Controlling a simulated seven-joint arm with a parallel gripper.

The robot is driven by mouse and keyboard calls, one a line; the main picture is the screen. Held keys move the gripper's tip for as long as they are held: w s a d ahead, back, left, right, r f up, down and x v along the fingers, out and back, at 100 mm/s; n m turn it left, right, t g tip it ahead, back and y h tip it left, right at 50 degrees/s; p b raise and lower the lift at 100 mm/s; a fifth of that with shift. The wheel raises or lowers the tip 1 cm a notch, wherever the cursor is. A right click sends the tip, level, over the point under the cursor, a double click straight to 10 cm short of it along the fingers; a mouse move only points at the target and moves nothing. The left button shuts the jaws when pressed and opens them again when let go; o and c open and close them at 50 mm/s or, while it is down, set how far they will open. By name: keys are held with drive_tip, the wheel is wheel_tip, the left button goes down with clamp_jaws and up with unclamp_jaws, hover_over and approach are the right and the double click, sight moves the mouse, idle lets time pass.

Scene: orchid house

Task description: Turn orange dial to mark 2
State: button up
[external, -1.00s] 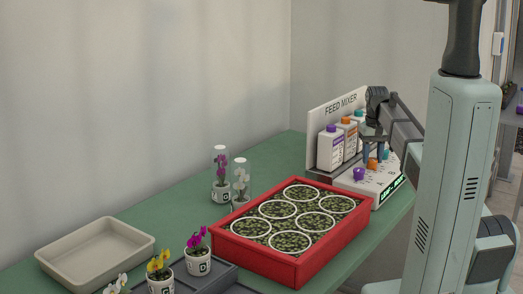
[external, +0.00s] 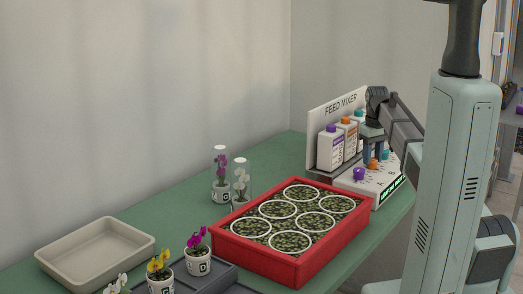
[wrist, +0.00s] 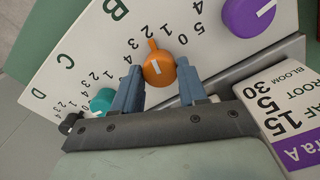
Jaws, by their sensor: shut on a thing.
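The orange dial (wrist: 154,72) sits on the white sloped panel of the feed mixer (external: 361,187). A small tab (wrist: 152,45) sticks out from its top edge in the wrist view, and a short white line marks its face. I cannot tell for sure which number it points to. My gripper (wrist: 158,68) is shut on the orange dial, one blue finger on each side. In the external view the orange dial (external: 373,166) shows just below my fingers, partly hidden by them.
A purple dial (wrist: 249,16) and a teal dial (wrist: 102,101) flank the orange one. Several bottles (external: 331,149) stand behind the panel. A red planter tray (external: 302,268) lies in front of the mixer. An empty beige tray (external: 95,252) is at the left.

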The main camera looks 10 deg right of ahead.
sight(372, 159)
drive_tip(key=o, duration=1.1)
drive_tip(key=shift+c, duration=0.2)
drive_tip(key=shift+r, duration=0.1)
wheel_tip(372, 159, up, 14)
drive_tip(key=shift+f, duration=0.2)
